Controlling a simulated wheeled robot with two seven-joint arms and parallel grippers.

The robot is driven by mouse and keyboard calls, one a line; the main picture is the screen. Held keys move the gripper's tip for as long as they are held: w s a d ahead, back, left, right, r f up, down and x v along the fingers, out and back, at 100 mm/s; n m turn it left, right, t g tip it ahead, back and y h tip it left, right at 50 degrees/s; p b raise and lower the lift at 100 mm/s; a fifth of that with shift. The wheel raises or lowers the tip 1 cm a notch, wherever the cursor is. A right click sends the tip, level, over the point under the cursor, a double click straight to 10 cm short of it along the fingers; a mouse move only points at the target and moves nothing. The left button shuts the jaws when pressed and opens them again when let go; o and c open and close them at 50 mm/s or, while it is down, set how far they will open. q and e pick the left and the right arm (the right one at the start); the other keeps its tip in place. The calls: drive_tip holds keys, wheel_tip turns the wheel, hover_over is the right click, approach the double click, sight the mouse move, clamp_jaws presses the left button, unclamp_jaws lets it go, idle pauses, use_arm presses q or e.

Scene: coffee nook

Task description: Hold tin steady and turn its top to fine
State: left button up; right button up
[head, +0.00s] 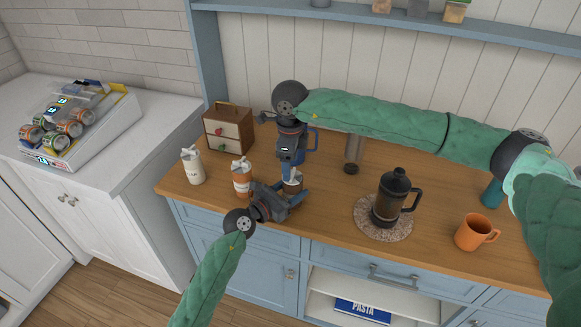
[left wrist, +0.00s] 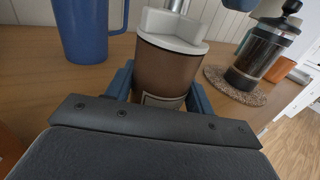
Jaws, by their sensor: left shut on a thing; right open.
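The brown tin (left wrist: 168,75) with a pale top (left wrist: 172,30) stands upright between the fingers of my left gripper (left wrist: 160,85), which is shut on its body. In the head view the tin (head: 292,186) is small and partly covered by the grippers; my left gripper (head: 288,198) reaches it from the front left. My right gripper (head: 291,166) points down from above, open, just over the tin's top. Its fingertips are hard to make out, and I cannot tell whether they touch the top. The setting on the top is not readable.
A blue mug (head: 311,138) stands close behind the tin. A white canister (head: 193,168), an orange canister (head: 241,181) and a small drawer box (head: 228,130) are to the left. A French press (head: 391,200) on a round mat (head: 365,222) and an orange mug (head: 472,233) are to the right.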

wheel_tip(320, 180, up, 10)
drive_tip(key=shift+f, duration=0.15)
idle(0.4)
use_arm(q)
drive_tip(key=o, duration=1.1)
drive_tip(key=shift+o, duration=0.2)
